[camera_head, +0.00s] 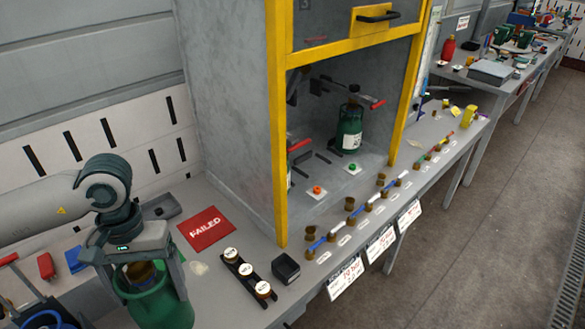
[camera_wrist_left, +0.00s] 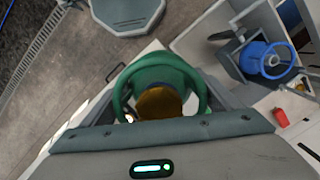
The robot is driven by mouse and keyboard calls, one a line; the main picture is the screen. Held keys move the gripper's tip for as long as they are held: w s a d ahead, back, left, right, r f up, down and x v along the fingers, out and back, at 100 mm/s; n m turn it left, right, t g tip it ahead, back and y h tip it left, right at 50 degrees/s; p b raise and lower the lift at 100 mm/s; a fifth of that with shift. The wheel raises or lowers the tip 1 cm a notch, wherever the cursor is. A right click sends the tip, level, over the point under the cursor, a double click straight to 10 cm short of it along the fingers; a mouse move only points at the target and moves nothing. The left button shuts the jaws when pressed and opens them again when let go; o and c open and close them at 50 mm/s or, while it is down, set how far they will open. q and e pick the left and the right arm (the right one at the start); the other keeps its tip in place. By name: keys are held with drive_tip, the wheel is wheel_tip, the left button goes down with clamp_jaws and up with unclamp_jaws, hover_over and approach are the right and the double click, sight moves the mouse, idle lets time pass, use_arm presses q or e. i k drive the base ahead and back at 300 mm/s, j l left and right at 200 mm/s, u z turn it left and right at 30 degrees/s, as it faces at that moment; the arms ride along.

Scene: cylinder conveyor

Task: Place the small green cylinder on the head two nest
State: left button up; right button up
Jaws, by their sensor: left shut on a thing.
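A green cylinder (camera_head: 165,306) with a brass-coloured top is at the bottom left of the head view, partly cut off by the frame. My left gripper (camera_head: 140,272) is shut on its upper part from above. In the left wrist view the same cylinder (camera_wrist_left: 160,64) and its green collar show between the fingers of the gripper (camera_wrist_left: 156,98). Another green cylinder (camera_head: 349,132) stands upright inside the yellow-framed cabinet (camera_head: 279,150), at its right station. The left station inside shows no cylinder and is partly hidden by the yellow post. My right gripper is not visible.
A red FAILED card (camera_head: 206,229), a black rack of white-capped pieces (camera_head: 247,270) and a small black box (camera_head: 286,268) lie on the bench between gripper and cabinet. Brass fittings line the front edge. A blue cylinder (camera_wrist_left: 264,60) shows in the left wrist view.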

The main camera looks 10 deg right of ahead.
sight(314, 168)
drive_tip(key=i+l+u, duration=0.1)
drive_tip(key=l, duration=0.45)
drive_tip(key=i+l, duration=0.3)
drive_tip(key=l, duration=0.25)
drive_tip(key=i+l+u, duration=0.15)
drive_tip(key=l, duration=0.4)
drive_tip(key=i+l+u, duration=0.1)
drive_tip(key=l, duration=0.45)
drive_tip(key=i+l, duration=0.2)
drive_tip(key=l, duration=0.4)
drive_tip(key=i+l+u, duration=0.15)
drive_tip(key=l, duration=0.45)
drive_tip(key=i+l, duration=0.1)
drive_tip(key=l, duration=0.45)
drive_tip(key=i+l+u, duration=0.15)
drive_tip(key=l, duration=0.45)
drive_tip(key=k, duration=0.05)
